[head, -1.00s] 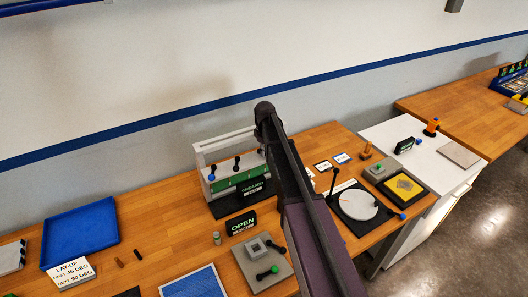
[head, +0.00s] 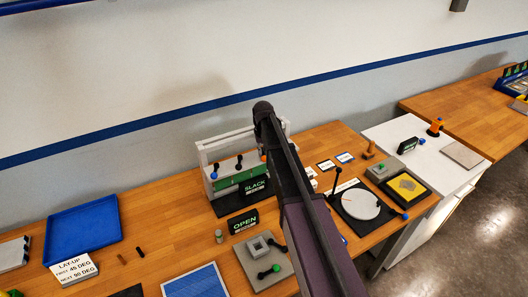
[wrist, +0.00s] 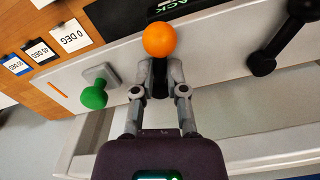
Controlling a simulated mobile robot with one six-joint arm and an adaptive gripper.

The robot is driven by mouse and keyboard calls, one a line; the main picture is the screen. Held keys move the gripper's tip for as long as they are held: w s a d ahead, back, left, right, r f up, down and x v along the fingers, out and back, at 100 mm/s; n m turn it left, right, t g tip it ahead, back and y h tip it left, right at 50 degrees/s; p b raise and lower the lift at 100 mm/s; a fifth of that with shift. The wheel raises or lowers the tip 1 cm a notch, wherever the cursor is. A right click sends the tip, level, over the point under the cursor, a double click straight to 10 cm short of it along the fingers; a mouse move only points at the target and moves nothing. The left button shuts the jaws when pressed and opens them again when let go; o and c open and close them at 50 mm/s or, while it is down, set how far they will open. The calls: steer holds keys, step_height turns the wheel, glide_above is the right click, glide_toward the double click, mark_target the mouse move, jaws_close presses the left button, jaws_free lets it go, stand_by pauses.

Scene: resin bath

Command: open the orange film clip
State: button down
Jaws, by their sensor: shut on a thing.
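The orange film clip shows in the wrist view as an orange ball knob (wrist: 159,39) at the top middle, on a dark stem. My gripper (wrist: 160,78) is shut on the clip's stem just below the ball. In the head view my arm hides the gripper and nearly all of the orange clip. The pale film frame (head: 203,156) stands on the wooden bench with a green strip across it. A black sign (head: 257,187) at its front reads SLACK.
In the wrist view a green knob (wrist: 94,97) is left of the gripper and a black lever (wrist: 262,62) right. An OPEN sign (head: 243,222) and a grey fixture (head: 262,262) stand in front of the frame. A blue tray (head: 82,233) lies left.

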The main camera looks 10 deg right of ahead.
steer(key=shift+a+m, duration=0.35)
steer(key=shift+m, duration=0.25)
stand_by(0.7)
steer(key=c, duration=0.9)
jaws_free()
steer(key=shift+c, duration=0.2)
steer(key=shift+d, duration=0.1)
steer(key=shift+r, duration=0.1)
